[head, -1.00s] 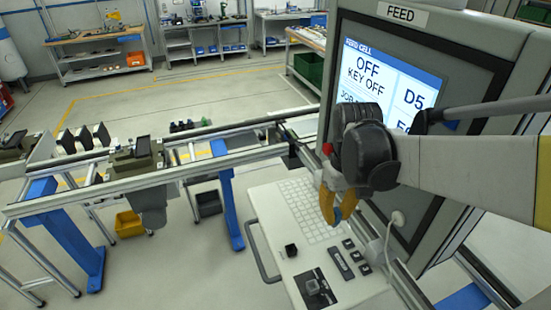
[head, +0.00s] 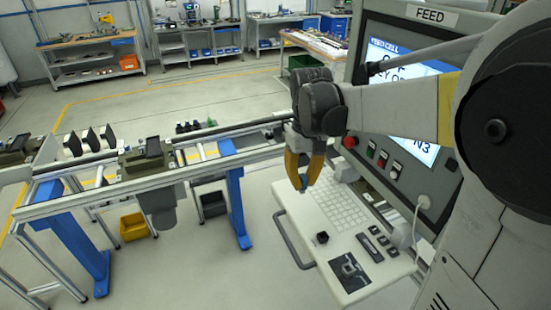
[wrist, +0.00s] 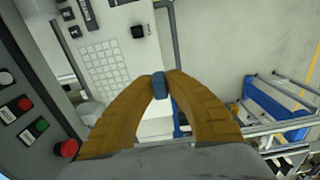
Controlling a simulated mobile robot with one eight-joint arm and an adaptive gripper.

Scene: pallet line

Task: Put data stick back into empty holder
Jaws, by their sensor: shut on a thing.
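My gripper (head: 303,187) has orange fingers shut on a small blue data stick (wrist: 159,86), whose tip also shows between the fingertips in the head view (head: 303,181). The gripper is in the air near the left side of the keyboard shelf, clear of its surface. Several small dark slots (head: 374,243) stand in a row on the shelf, right of a small black block (head: 322,238). Part of the row shows in the wrist view (wrist: 89,15), with the black block (wrist: 138,31). I cannot tell which piece is the empty holder.
The FEED cabinet (head: 437,17) stands right of the gripper, with its screen and a red button (head: 349,142). The white keyboard (head: 328,207) lies on the shelf, with a dark pad (head: 350,271) nearer me. A rail line (head: 110,192) with blue legs runs left. Open floor lies beyond.

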